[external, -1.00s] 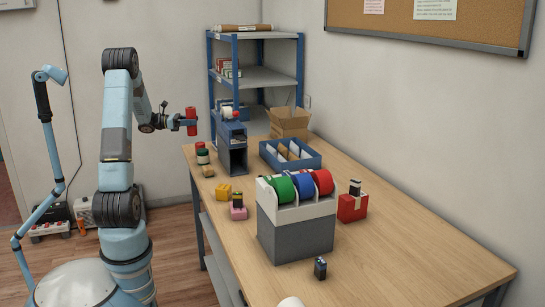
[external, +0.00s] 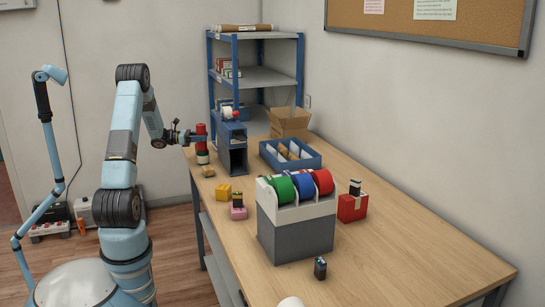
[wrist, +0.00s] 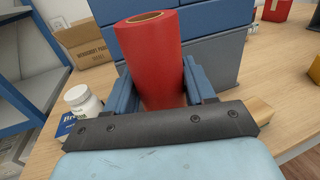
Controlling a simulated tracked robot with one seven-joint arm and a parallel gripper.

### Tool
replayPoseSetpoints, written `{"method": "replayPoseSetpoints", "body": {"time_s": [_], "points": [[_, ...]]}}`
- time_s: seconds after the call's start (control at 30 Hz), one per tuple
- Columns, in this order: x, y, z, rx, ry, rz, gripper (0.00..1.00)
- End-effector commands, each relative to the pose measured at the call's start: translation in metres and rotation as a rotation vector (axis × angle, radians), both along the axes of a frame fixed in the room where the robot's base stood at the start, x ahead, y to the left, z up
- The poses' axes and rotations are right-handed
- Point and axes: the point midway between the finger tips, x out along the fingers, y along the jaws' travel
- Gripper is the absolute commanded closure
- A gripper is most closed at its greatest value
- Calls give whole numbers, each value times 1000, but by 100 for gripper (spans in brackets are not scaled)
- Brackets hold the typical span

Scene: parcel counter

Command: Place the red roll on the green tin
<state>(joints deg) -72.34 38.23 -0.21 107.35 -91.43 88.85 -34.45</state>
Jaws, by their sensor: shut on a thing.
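The red roll (external: 201,130) is upright in my gripper (external: 199,138), at the far left end of the counter. In the wrist view the roll (wrist: 150,62) stands between the two blue fingers of my gripper (wrist: 161,84), which are shut on it. The green tin (external: 202,157), with a pale band, stands on the counter directly below the roll in the external view. The roll's lower end appears at or just above the tin's top; I cannot tell whether they touch. The tin is hidden in the wrist view.
A blue-grey organiser (external: 233,155) stands just right of the tin. A wooden block (external: 208,171) lies in front of it. In the wrist view a white bottle (wrist: 80,101) and a cardboard box (wrist: 84,45) are at left. The counter's right front is mostly clear.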

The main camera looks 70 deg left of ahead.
Motion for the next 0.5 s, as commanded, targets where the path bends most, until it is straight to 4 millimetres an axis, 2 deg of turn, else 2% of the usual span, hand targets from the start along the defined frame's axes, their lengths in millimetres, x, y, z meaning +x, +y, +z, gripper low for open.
{"method": "replayPoseSetpoints", "body": {"time_s": [0.3, 0.33, 0.5], "points": [[0, 0, -1, 2, -1, 0, 81], [0, 0, -1, 2, -1, 0, 44], [0, 0, -1, 2, -1, 0, 28]]}}
